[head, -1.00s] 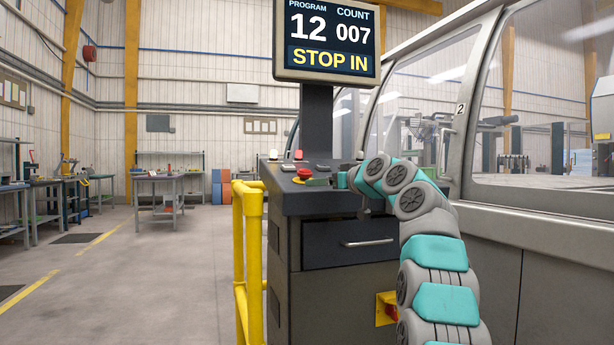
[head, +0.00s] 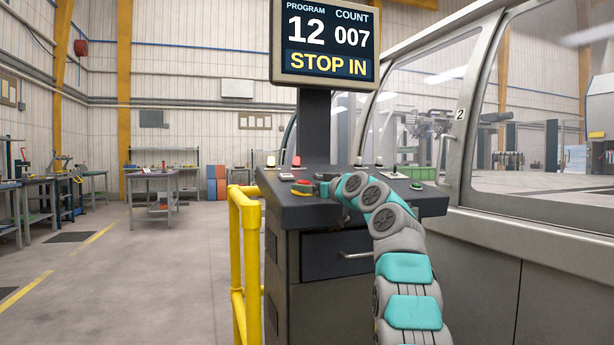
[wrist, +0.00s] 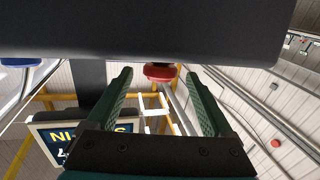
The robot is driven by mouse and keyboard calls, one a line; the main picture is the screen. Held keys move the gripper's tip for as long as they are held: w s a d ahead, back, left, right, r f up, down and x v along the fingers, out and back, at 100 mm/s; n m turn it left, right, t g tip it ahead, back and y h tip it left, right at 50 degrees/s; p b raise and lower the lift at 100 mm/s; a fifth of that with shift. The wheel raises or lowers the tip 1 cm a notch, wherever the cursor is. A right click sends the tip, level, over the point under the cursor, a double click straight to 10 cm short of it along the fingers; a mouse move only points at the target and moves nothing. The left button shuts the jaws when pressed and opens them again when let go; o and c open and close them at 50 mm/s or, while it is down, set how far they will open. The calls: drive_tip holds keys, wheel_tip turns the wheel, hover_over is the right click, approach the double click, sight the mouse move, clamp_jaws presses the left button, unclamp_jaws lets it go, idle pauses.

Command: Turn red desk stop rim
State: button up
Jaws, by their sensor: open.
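The red desk stop (head: 302,188) sits on the sloped top of the dark control desk (head: 285,207), near its left side. In the wrist view the red stop (wrist: 160,72) shows between and beyond my fingertips, against the dark desk edge. My gripper (head: 320,188) is just right of the stop in the head view, low over the desk top. In the wrist view my gripper (wrist: 160,78) is open, with one green finger on each side and nothing held. I cannot tell whether the fingers touch the rim.
The screen (head: 326,42) reads "STOP IN" above the desk. A yellow guard rail (head: 245,255) stands at the desk's left. Small lamps and buttons (head: 417,186) line the desk top. The windowed machine (head: 540,220) is at the right. Open floor lies left.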

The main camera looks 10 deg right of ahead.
drive_tip(key=shift+p+x, duration=0.5)
drive_tip(key=shift+x, duration=0.45)
drive_tip(key=shift+c, duration=0.2)
clamp_jaws()
